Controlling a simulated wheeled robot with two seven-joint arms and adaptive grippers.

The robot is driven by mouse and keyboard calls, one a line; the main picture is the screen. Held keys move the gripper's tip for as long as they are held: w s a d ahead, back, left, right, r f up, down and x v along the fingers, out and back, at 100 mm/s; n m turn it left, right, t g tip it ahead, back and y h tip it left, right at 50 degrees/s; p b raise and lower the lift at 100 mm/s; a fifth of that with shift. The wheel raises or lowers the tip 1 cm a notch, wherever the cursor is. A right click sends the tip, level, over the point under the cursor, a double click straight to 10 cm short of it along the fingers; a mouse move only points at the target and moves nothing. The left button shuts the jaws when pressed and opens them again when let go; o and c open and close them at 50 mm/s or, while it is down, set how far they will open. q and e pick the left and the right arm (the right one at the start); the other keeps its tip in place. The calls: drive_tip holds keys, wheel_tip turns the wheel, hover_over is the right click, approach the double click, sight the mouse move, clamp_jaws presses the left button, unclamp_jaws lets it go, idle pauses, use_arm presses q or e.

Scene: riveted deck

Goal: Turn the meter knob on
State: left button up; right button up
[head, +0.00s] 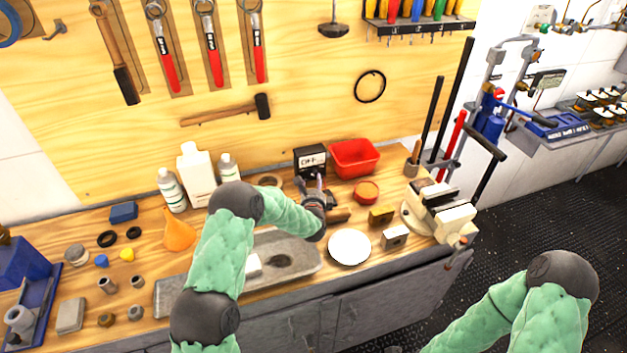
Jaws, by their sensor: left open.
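The meter (311,158) is a small black box with a white display, standing at the back of the wooden bench against the plywood wall. Dark letters on the display seem to read OFF, but they are small. My left gripper (312,182) is open, right in front of the meter's lower front. Its fingers cover the area where the knob would be, so I cannot make out the knob or whether the fingers touch it. My right arm comes in at the lower right, away from the bench, and its gripper is not in view.
A red bin (354,157) stands just right of the meter, with a red round tin (366,191) before it. A white plate (349,247), a vise (438,210) and white bottles (196,176) are also on the bench. Tools hang above.

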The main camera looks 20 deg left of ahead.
sight(314, 175)
use_arm(q)
drive_tip(key=x, duration=0.5)
drive_tip(key=shift+w+f+b, duration=0.1)
drive_tip(key=shift+w+b, duration=0.2)
drive_tip(key=c, duration=1.1)
